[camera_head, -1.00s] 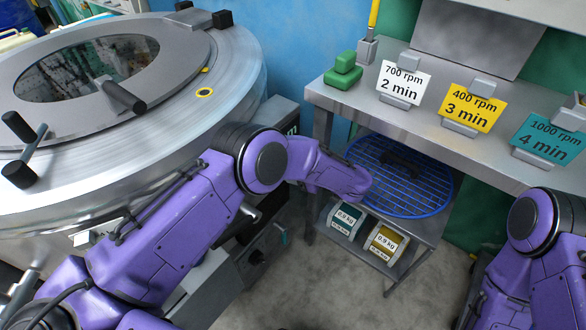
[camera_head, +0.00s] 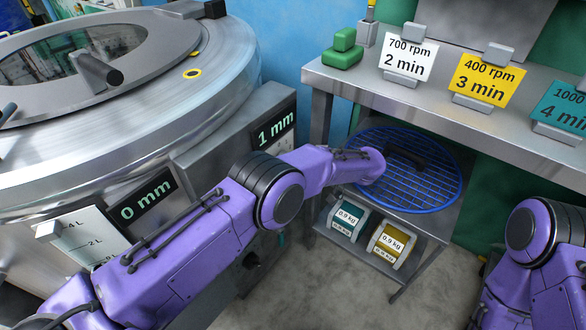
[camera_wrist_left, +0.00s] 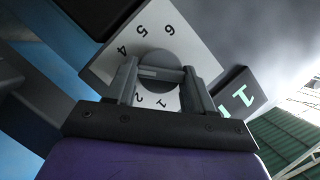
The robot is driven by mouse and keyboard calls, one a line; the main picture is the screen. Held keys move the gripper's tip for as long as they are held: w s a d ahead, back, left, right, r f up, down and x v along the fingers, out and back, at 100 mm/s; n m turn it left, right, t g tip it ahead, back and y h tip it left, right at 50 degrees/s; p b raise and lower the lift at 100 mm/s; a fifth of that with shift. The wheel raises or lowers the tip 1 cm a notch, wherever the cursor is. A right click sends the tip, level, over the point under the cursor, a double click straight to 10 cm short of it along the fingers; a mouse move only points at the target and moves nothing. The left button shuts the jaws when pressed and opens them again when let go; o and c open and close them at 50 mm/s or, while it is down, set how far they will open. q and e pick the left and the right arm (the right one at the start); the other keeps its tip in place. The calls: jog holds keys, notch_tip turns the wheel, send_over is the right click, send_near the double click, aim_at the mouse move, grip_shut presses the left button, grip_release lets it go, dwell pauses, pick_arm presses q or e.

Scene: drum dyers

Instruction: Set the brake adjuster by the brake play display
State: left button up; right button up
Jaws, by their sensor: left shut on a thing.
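In the left wrist view, a round grey knob (camera_wrist_left: 159,58) sits on a pale, tilted dial plate (camera_wrist_left: 178,28) with printed numbers; 1, 2, 4, 5 and 6 are readable. My left gripper (camera_wrist_left: 159,74) is shut on the knob, one finger on each side. A dark display (camera_wrist_left: 238,94) beside the plate shows a 1, partly cut off by a finger. In the head view, one machine display (camera_head: 147,200) reads 0 mm and another (camera_head: 275,130) reads 1 mm. My left arm hides its gripper and the dial there. My right gripper is out of view.
The large steel drum (camera_head: 130,150) fills the left side. A steel table (camera_head: 345,85) with speed and time cards stands at the right. A level scale (camera_head: 85,240) is at lower left.

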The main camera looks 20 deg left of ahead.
pick_arm(q)
jog(key=shift+w+a+m+y+b, duration=0.15)
jog(key=shift+m+y+b, duration=0.15)
jog(key=shift+m+b, duration=0.35)
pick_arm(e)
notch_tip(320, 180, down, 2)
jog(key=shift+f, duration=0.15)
pick_arm(q)
jog(key=shift+r, duration=0.15)
jog(key=o, duration=1)
jog(key=shift+a, duration=0.1)
jog(key=shift+o, duration=0.2)
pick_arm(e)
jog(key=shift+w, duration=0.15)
